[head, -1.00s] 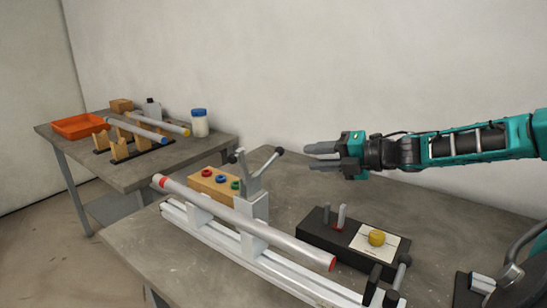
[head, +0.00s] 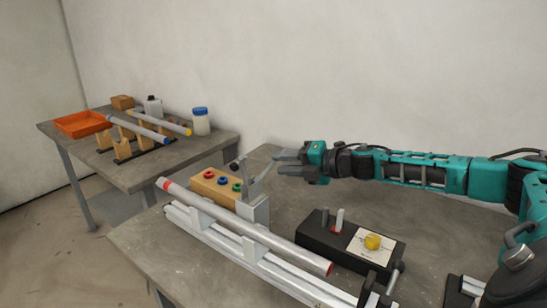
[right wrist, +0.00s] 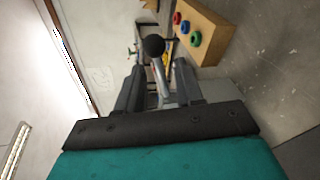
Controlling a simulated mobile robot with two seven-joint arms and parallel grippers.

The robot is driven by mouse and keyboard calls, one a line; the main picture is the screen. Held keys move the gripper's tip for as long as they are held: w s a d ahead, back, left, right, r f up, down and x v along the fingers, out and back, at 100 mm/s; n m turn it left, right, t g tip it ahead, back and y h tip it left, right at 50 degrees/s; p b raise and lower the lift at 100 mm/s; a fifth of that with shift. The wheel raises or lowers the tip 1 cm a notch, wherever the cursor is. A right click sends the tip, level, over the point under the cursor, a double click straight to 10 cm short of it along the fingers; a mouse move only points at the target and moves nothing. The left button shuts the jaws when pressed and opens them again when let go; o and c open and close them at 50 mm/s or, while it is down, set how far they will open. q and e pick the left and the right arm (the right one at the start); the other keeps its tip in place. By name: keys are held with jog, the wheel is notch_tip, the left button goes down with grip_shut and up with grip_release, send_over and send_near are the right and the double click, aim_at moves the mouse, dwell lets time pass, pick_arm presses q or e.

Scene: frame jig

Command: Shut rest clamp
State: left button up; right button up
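The rest clamp is a pale grey block (head: 256,208) on the white rail, with upright jaws and levers in a V shape; it stands open. One lever's black ball (head: 234,166) shows at its left; the other lever's end is hidden behind my gripper in the head view. A silver tube (head: 245,226) with red ends lies along the rail, in front of the clamp block. My right gripper (head: 278,162) is open at the clamp's upper right. In the right wrist view a lever with a black ball (right wrist: 153,45) shows between the fingers (right wrist: 158,85); contact cannot be told.
A wooden block (head: 215,189) with coloured rings stands behind the tube. A black box (head: 320,238) with a yellow knob (head: 373,242) stands right of the clamp. A second table (head: 150,177) at the left holds an orange tray (head: 80,124), tubes and a jar (head: 200,122).

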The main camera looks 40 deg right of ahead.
aim_at(273, 163)
jog(key=shift+p+x, duration=0.45)
jog(key=shift+x, duration=1.25)
jog(key=shift+a, duration=0.1)
jog(key=shift+c, duration=0.3)
grip_shut()
